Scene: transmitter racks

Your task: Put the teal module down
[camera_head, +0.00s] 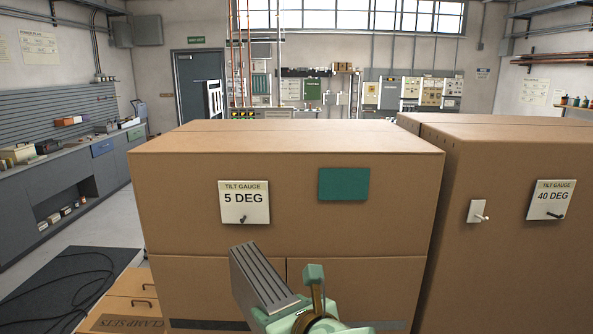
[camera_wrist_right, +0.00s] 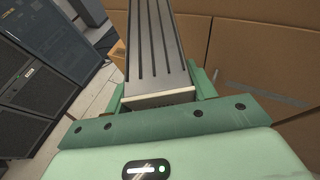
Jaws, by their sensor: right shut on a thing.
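My right gripper (camera_head: 296,303) is shut on a long grey ribbed module (camera_head: 262,280) at the bottom centre of the head view. In the right wrist view, the gripper's green fingers (camera_wrist_right: 160,88) flank the grey module (camera_wrist_right: 155,45), which points away from the palm. Its near end has a pale edge. No teal shows on the module's visible sides; its other sides are hidden. A flat teal rectangle (camera_head: 343,184) is on the front of the large brown box, right of the 5 DEG gauge label (camera_head: 244,202). My left gripper is not in view.
A large brown box (camera_head: 200,165) stands close in front, with a second brown box (camera_head: 460,255) at right bearing a 40 DEG label (camera_head: 551,200). A grey workbench (camera_head: 60,190) runs along the left wall. A dark mat (camera_head: 60,285) lies on the floor at left.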

